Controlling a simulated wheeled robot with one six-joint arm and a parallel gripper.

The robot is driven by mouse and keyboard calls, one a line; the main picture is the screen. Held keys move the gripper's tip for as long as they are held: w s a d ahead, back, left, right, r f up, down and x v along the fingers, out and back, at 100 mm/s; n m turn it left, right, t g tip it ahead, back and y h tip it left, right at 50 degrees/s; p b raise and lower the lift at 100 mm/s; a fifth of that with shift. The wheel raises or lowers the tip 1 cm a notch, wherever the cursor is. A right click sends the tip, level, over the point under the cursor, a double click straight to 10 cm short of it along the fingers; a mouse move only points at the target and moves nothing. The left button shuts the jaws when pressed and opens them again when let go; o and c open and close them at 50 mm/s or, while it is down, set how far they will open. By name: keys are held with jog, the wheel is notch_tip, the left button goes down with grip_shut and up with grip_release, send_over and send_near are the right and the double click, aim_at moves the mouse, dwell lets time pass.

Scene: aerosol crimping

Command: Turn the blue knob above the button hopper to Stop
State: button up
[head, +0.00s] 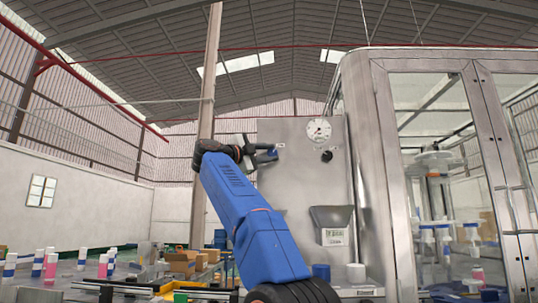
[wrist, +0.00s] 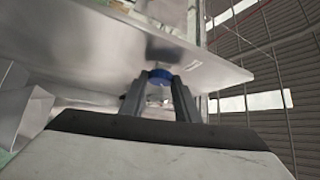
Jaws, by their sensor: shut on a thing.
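The blue knob (wrist: 160,75) sticks out of the grey steel panel (wrist: 105,55) in the wrist view. My gripper (wrist: 158,86) has one finger on each side of the knob and is shut on it. A small pale label (wrist: 193,65) sits beside the knob; its writing is too small to read. In the head view my gripper (head: 268,157) is at the upper left part of the panel (head: 305,185), and the knob is mostly hidden there. A metal hopper (head: 332,214) is fixed lower on the panel, to the right of my arm.
A round white gauge (head: 319,130) and a black knob (head: 327,156) are on the panel right of my gripper. A glass-doored steel cabinet (head: 385,180) stands at the right. A table at the left holds white, blue and pink cans (head: 50,268). Cardboard boxes (head: 182,263) stand behind.

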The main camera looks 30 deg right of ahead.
jog(key=shift+s, duration=0.1)
dwell(0.4)
jog(key=o, duration=1)
jog(key=shift+d, duration=0.1)
jog(key=shift+o, duration=0.2)
jog(key=v, duration=1.7)
jog(key=shift+a, duration=0.3)
jog(key=shift+a, duration=0.1)
